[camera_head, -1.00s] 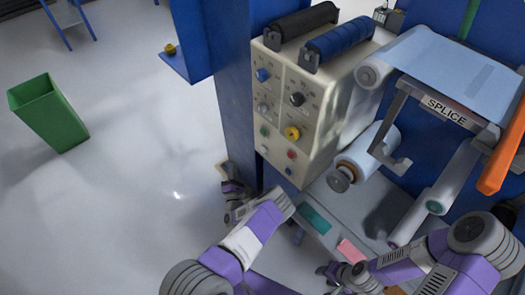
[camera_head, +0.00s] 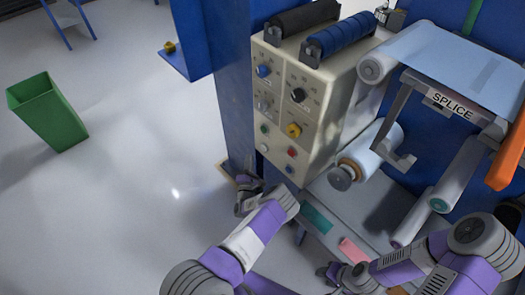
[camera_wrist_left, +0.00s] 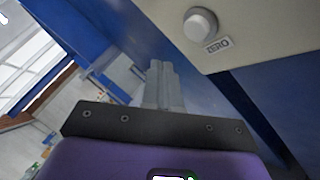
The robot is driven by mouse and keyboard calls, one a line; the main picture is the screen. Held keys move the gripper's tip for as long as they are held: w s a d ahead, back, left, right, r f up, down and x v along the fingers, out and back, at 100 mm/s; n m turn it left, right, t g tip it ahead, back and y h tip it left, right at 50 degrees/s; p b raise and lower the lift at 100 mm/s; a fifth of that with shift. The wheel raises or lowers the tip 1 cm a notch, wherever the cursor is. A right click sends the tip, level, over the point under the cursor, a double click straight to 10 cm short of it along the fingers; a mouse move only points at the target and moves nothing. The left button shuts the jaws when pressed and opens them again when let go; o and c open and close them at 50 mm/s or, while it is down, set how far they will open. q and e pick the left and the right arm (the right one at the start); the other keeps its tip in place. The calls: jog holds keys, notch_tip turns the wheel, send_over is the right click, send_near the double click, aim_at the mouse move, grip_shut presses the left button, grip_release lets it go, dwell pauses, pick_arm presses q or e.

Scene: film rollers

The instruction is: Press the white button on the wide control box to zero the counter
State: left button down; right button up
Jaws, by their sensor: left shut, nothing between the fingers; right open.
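The wide control box (camera_head: 322,125) is beige, with knobs and buttons on its front. The white button (camera_head: 264,148) is low on the left of that front. In the left wrist view the white button (camera_wrist_left: 200,25) stands above a ZERO label (camera_wrist_left: 217,45). My left gripper (camera_head: 250,180) is below the box's lower left edge; in the left wrist view its fingers (camera_wrist_left: 163,84) are shut and empty, apart from the button and to its lower left. My right gripper (camera_head: 332,272) is low in the head view, partly hidden by its arm, away from the box.
A blue post (camera_head: 232,110) stands just left of the box. Rollers and a SPLICE bracket (camera_head: 453,105) are to the right, above a grey shelf with teal (camera_head: 316,217) and pink (camera_head: 353,250) pieces. A green bin (camera_head: 47,112) stands on open floor at left.

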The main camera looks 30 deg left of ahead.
aim_at(263, 148)
pick_arm(q)
jog(key=w, duration=0.1)
jog(key=w+d+b, duration=0.1)
jog(key=w, duration=0.1)
jog(key=shift+w+d+b, duration=0.25)
jog(key=shift+w+b, duration=0.05)
jog(key=shift+b, duration=0.1)
dwell(1.8)
jog(key=shift+w+d+b, duration=0.2)
jog(key=shift+w+b, duration=0.15)
jog(key=shift+w, duration=0.05)
jog(key=shift+w+d+b, duration=0.15)
jog(key=shift+w+b, duration=0.2)
jog(key=shift+w, duration=0.1)
dwell(0.6)
jog(key=shift+s+a+p, duration=0.3)
jog(key=shift+s+p, duration=0.2)
jog(key=shift+s, duration=0.35)
